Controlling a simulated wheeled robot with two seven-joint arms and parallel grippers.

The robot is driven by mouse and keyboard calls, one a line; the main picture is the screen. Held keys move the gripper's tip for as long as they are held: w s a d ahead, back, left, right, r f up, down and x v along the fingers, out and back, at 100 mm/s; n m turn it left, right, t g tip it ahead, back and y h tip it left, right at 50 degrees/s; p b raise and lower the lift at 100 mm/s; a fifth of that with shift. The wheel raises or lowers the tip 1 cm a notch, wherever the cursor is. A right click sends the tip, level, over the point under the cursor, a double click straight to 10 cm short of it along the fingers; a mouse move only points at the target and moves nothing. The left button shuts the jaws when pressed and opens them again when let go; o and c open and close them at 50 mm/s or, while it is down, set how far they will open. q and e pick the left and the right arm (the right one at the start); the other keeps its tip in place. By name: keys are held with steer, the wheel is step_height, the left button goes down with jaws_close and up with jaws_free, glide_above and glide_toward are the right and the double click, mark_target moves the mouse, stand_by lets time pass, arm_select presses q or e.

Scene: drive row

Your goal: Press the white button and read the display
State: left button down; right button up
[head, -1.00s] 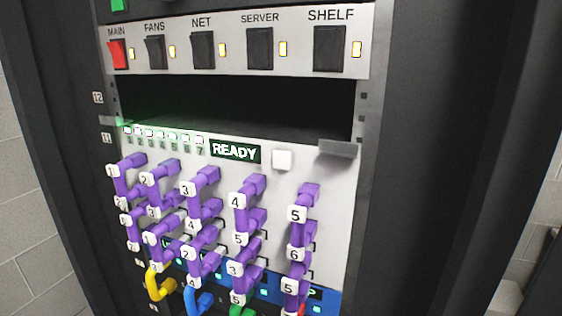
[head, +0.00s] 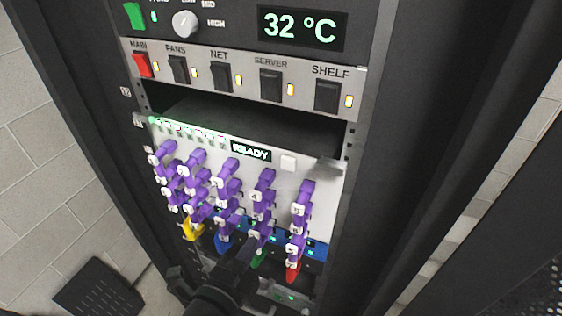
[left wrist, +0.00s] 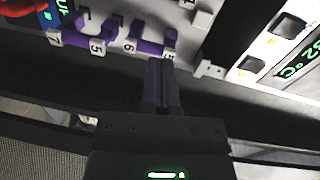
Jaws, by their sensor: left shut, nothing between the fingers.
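The white button (head: 288,163) is a small square on the pale front panel (head: 322,190), right of the small dark display (head: 250,151). The display reads READY. My left gripper (head: 246,252) comes in from the bottom of the head view, in front of the lower purple plugs, below the button and apart from it. A small white square (left wrist: 204,19) there may be the button; I cannot tell. My right gripper is not in view.
Several purple plugs (head: 264,180) stick out below the display. A handle tab (head: 330,166) stands right of the button. Above are an empty dark slot (head: 245,120), a row of rocker switches (head: 271,85) and a 32 °C display (head: 300,28).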

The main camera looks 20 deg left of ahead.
mark_target(286, 166)
arm_select(q)
steer(key=shift+m+t, duration=0.6)
step_height(286, 166, up, 6)
steer(key=shift+s+f+p, duration=0.1)
steer(key=shift+p, duration=0.2)
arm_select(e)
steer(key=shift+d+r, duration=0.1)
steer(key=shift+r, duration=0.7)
arm_select(q)
steer(key=shift+d, duration=0.1)
steer(key=w+p, duration=0.3)
steer(key=w, duration=1)
steer(key=shift+d, duration=0.2)
steer(key=shift+w, duration=0.55)
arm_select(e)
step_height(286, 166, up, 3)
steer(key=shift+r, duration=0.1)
